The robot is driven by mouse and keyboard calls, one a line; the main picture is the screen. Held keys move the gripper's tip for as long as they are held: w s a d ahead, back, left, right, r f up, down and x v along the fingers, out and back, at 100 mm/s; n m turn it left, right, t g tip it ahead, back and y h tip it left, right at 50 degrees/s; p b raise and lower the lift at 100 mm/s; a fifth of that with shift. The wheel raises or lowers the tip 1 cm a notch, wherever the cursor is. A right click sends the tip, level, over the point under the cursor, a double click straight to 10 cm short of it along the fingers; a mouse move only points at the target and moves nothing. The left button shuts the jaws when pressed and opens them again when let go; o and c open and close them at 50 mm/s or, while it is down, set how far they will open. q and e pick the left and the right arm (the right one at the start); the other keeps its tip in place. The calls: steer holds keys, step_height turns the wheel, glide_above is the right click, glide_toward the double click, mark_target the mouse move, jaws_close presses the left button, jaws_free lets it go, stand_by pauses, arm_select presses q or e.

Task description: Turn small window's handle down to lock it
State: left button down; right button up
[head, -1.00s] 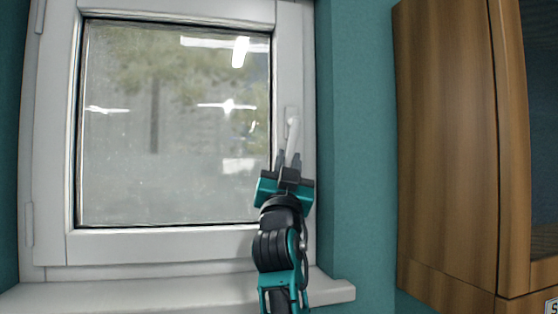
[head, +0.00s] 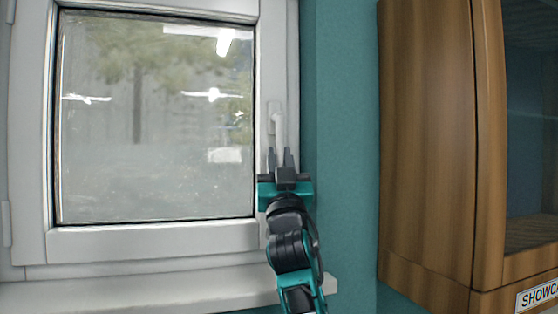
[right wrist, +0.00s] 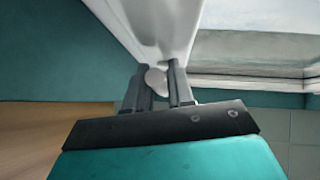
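The small window (head: 150,240) fills the left of the head view, its sash closed flush in the white frame. Its white handle (head: 279,126) is on the right stile and points almost straight down. My right gripper (head: 280,157) reaches up from below, one finger on each side of the handle's lower part, and looks shut on it. In the right wrist view the rounded handle end (right wrist: 156,80) fills the gap between the fingers of the right gripper (right wrist: 158,72). The exact contact is small and hard to see. My left gripper is not in view.
A white sill (head: 150,292) runs below the window. A bare teal wall (head: 340,150) is right of the frame. A wooden showcase cabinet (head: 425,140) with a glass front stands farther right.

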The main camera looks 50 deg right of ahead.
steer(key=o, duration=0.3)
steer(key=shift+d, duration=0.1)
steer(key=b+v, duration=0.2)
steer(key=v, duration=1.1)
